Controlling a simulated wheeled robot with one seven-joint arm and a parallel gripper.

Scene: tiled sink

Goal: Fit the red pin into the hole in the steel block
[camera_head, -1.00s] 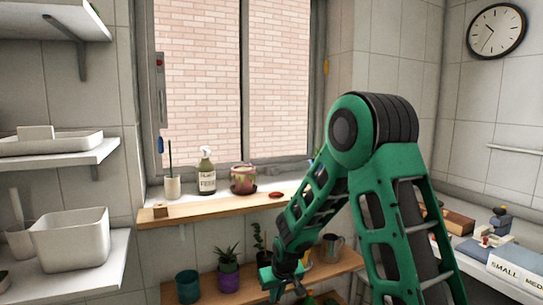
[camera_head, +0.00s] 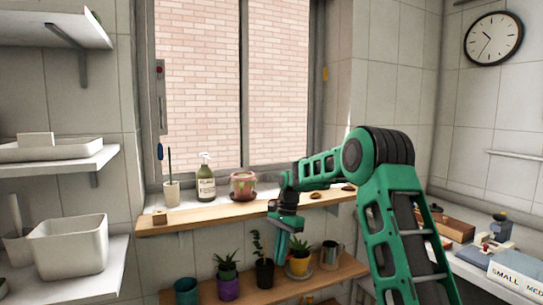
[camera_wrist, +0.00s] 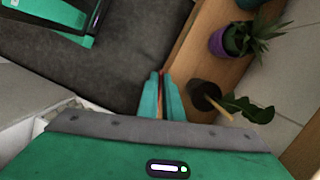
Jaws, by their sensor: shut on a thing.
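My gripper (camera_head: 281,246) hangs in front of the wooden sill, over the lower plant shelf, with its fingers pointing down. In the wrist view my gripper (camera_wrist: 161,78) has its two teal fingers close together. A thin red sliver, the red pin (camera_wrist: 161,84), shows between them; most of it is hidden by the fingers. The pin is too small to make out in the head view. I cannot make out the steel block or its hole in either view.
A wooden box (camera_head: 455,228) stands on the right counter.

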